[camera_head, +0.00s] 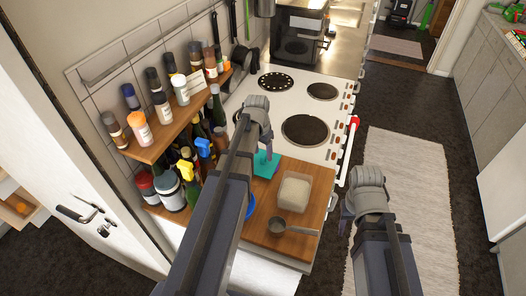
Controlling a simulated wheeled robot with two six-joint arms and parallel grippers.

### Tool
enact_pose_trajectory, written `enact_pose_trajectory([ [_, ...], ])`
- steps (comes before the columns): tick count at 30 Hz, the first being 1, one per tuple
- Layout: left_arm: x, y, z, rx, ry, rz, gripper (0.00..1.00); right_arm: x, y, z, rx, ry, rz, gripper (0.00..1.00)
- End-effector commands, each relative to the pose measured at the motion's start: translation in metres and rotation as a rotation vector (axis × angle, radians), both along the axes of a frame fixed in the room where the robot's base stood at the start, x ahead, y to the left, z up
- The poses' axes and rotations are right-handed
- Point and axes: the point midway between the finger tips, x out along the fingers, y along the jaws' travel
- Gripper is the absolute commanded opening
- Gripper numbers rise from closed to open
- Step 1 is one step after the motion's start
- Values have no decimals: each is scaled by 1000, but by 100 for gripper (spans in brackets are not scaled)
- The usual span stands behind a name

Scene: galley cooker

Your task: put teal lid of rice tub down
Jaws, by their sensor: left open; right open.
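The teal lid (262,168) lies on the wooden counter (258,240), close to the cooker's edge. The rice tub (294,191), a pale open box with whitish contents, stands on the counter to the right of the lid and nearer to me. My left gripper (268,154) is open and directly above the lid; whether its fingers touch the lid cannot be told. My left arm hides part of the counter. My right gripper (345,217) is open and empty, out past the counter's right edge above the floor.
A metal scoop or small pan (290,229) lies on the counter's near part. A blue item (251,207) is mostly hidden by my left arm. Bottles (188,170) and a spice shelf (170,128) crowd the left. The white cooker (335,97) is behind.

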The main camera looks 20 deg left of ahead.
Motion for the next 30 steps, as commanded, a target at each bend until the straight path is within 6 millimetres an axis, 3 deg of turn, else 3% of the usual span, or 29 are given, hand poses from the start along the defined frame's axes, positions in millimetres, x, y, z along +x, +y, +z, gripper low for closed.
enact_pose_trajectory([
  [1,-1,0,14,0,0,0,61,0,0,14,0,0,0,50],
  [16,-10,2,86,0,0,0,61,0,0,86,2,-1,-11,50],
  [21,-11,3,96,0,0,0,61,0,0,96,2,-1,-14,50],
  [30,-13,-2,95,0,2,-3,61,0,0,95,2,-1,-15,50],
])
